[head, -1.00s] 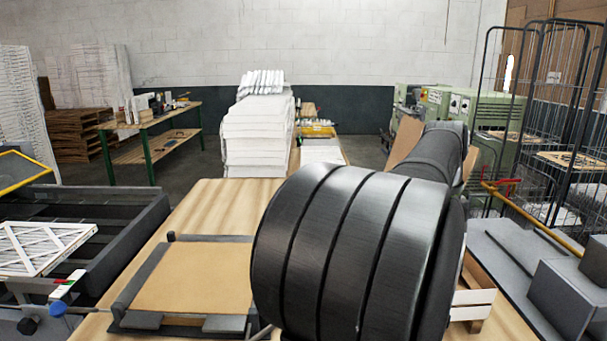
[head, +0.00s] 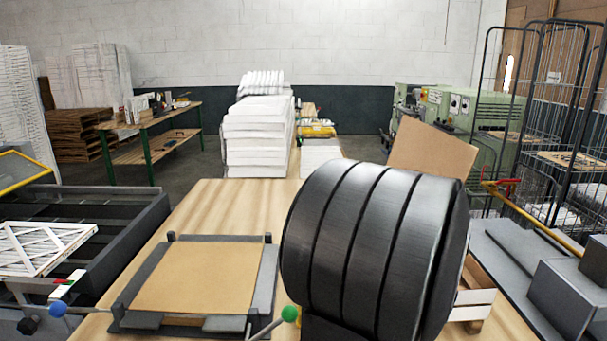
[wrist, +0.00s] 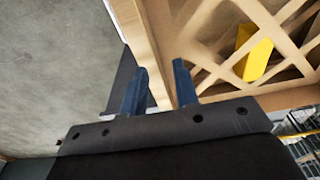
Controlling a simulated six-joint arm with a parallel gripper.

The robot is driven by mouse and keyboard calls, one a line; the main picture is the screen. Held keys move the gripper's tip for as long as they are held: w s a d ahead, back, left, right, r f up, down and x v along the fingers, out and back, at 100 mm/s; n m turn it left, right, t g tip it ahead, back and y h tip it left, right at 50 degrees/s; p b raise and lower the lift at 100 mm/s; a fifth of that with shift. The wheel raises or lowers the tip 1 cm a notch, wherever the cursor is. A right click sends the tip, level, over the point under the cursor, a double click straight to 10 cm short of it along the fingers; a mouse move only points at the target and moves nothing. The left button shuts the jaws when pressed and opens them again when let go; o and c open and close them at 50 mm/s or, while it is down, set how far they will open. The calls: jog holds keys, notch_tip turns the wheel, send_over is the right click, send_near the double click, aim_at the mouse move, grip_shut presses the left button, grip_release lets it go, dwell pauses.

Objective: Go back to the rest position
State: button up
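My gripper (wrist: 158,90) shows in the wrist view as two blue fingers held apart, with nothing between them. It is hidden in the head view, where a large black ribbed part of my own arm fills the lower right middle. In the wrist view, a wooden lattice (wrist: 228,40) lies beyond the fingers at the upper right. A yellow piece (wrist: 257,58) shows in one of its openings. A flat tan board (head: 205,277) lies in a grey fixture (head: 263,290) on the wooden table (head: 205,212), left of my arm.
A dark grey bin (head: 135,235) with a white lattice-faced filter (head: 45,245) stands at the left. A tan panel (head: 432,150) stands tilted behind my arm. Grey blocks (head: 560,298) and wire cages (head: 560,90) are at the right. A white stack (head: 257,135) stands farther back.

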notch_tip(320, 180, down, 2)
jog(key=shift+d+f, duration=0.1)
notch_tip(320, 180, up, 9)
jog(key=w+a, duration=0.2)
jog(key=a, duration=0.5)
jog(key=w+a, duration=0.3)
jog(key=a, duration=0.4)
jog(key=shift+w+f, duration=0.25)
jog(key=shift+w, duration=0.05)
jog(key=s+d, duration=0.2)
jog(key=d, duration=0.2)
jog(key=s+d, duration=0.1)
jog(key=d, duration=0.4)
jog(key=s+d, duration=0.2)
jog(key=d, duration=0.3)
jog(key=shift+s+r, duration=0.3)
notch_tip(320, 180, down, 4)
jog(key=shift+f, duration=0.7)
jog(key=shift+r, duration=0.15)
